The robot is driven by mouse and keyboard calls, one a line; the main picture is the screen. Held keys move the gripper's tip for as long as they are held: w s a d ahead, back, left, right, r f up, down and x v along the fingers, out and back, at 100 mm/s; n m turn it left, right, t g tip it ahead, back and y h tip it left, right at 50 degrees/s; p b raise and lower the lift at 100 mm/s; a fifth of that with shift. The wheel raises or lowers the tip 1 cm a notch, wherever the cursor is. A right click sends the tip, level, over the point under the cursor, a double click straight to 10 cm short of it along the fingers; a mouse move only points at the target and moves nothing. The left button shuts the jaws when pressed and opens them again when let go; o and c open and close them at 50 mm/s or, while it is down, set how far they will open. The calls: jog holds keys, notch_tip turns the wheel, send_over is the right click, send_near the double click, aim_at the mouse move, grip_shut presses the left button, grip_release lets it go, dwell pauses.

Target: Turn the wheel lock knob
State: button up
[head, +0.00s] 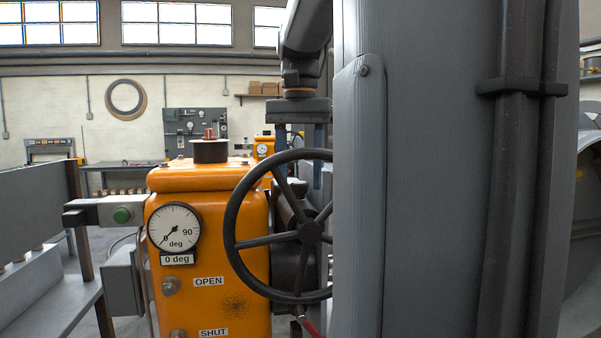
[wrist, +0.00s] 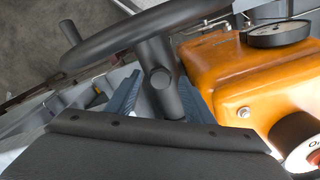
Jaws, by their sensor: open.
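The dark spoked handwheel (head: 247,178) stands at the right side of the orange gearbox (head: 210,255), its right part hidden by my column. In the wrist view its rim (wrist: 120,38) crosses the top. A dark post with a round boss (wrist: 160,79) shows below the rim, between my finger pads; I cannot tell whether it is the lock knob. My gripper (head: 299,158) points down with blue fingers apart, at the wheel's upper part; it also shows in the wrist view (wrist: 157,105). The fingers are open, with no clear grip on anything. Contact with the post cannot be told.
A dial gauge (head: 174,228) on the gearbox reads about 0 deg. OPEN and SHUT labels sit below it. A black cap (head: 210,151) stands on top. A red-handled part (head: 309,327) shows under the wheel.

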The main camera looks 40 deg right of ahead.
jog(key=shift+r+p, duration=0.6)
jog(key=shift+r, duration=0.05)
notch_tip(320, 180, up, 6)
jog(key=p, duration=0.5)
jog(key=shift+p, duration=0.4)
